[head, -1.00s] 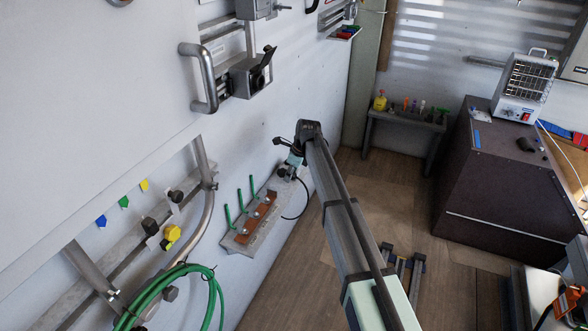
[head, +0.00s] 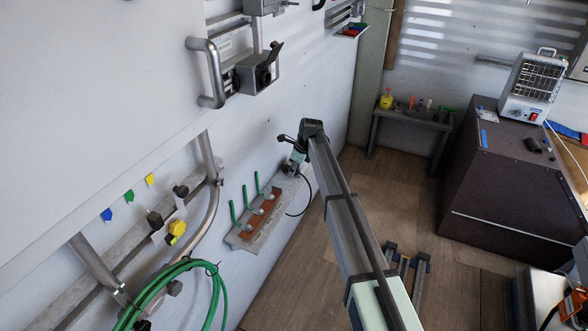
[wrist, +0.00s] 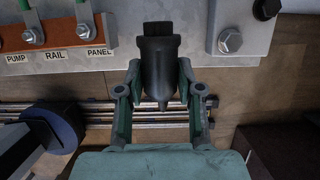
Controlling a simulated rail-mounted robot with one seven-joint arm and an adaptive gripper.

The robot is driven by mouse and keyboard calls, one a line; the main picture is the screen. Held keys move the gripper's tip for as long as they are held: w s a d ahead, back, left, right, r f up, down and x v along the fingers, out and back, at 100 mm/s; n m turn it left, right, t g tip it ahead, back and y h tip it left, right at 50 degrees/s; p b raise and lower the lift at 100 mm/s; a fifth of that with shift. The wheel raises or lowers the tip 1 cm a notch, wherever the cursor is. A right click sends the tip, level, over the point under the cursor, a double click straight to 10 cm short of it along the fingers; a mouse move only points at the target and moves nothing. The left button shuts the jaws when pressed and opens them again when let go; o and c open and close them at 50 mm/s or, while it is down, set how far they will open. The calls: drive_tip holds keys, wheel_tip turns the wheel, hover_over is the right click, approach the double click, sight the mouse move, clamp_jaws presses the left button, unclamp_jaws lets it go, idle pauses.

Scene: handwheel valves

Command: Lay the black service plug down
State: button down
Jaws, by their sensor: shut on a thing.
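The black service plug (wrist: 160,62) is between the two fingers of my gripper (wrist: 159,85) in the wrist view. The gripper is shut on its body. The plug's tapered end points toward the camera, and its wider end overlaps the grey metal shelf (wrist: 85,55). I cannot tell whether the plug touches the shelf. In the head view my gripper (head: 294,164) is at the far right end of this wall shelf (head: 240,240); the plug is too small and hidden to make out clearly there.
A brown strip (head: 259,219) with several green-handled pieces is on the shelf, left of my gripper; labels PUMP, RAIL and PANEL show in the wrist view. A bolt (wrist: 230,40) is on the right. A grey box with raised lid (head: 258,72) is on the wall above.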

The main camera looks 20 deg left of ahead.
sight(292, 189)
drive_tip(key=shift+f+b, duration=0.65)
drive_tip(key=shift+f, duration=3.15)
drive_tip(key=shift+f, duration=0.6)
drive_tip(key=c, duration=0.6)
unclamp_jaws()
drive_tip(key=o, duration=0.6)
drive_tip(key=shift+r+p, duration=1.9)
drive_tip(key=shift+r, duration=1.7)
